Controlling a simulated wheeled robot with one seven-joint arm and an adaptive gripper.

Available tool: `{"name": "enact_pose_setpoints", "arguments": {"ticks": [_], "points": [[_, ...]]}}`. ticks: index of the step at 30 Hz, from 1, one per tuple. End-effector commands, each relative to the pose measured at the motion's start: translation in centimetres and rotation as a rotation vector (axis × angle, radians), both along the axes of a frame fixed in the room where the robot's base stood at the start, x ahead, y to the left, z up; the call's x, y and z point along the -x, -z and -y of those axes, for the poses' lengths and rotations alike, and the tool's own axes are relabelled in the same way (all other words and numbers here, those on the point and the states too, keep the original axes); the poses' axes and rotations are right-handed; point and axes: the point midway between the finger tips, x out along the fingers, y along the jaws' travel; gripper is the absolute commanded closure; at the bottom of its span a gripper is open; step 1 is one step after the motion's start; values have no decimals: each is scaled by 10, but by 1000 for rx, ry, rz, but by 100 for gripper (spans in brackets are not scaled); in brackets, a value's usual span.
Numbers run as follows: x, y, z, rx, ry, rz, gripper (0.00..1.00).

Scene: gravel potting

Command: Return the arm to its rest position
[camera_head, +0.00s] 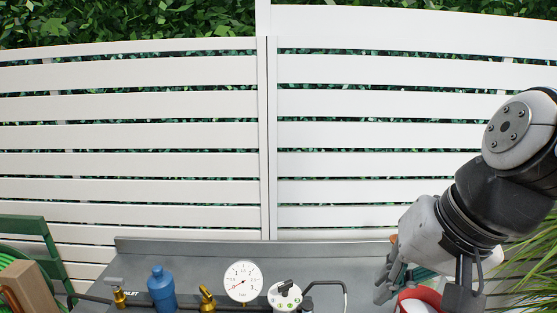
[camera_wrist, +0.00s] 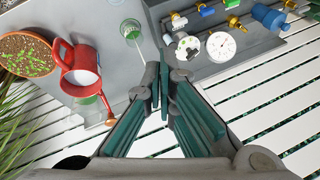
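My gripper (camera_wrist: 165,85) shows in the wrist view with its two green-padded fingers drawn together at the tips and nothing visible between them. In the head view my gripper (camera_head: 386,285) is at the lower right, above the right part of the grey bench (camera_head: 200,247). A red watering can (camera_wrist: 82,75) stands on the bench to the left of the fingers in the wrist view, apart from them. In the head view only part of the red can (camera_head: 425,296) shows beneath the gripper.
A round terracotta pot (camera_wrist: 28,54) with soil and small green bits and a green cup (camera_wrist: 131,30) are on the bench. A pressure gauge (camera_head: 242,281), blue bottle-like part (camera_head: 161,287) and brass valves line the bench. A white slatted fence (camera_head: 130,135) stands behind.

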Motion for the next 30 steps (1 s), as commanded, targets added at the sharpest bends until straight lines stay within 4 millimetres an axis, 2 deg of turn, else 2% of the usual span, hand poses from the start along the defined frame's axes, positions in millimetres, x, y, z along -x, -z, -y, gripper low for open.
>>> {"name": "enact_pose_setpoints", "arguments": {"ticks": [1,3,9,30], "points": [[13,-3,7,73,-52,39,100],[26,-5,18,164,-111,80,100],[44,-8,40,324,-204,147,100],[46,-9,43,346,-217,156,100]]}}
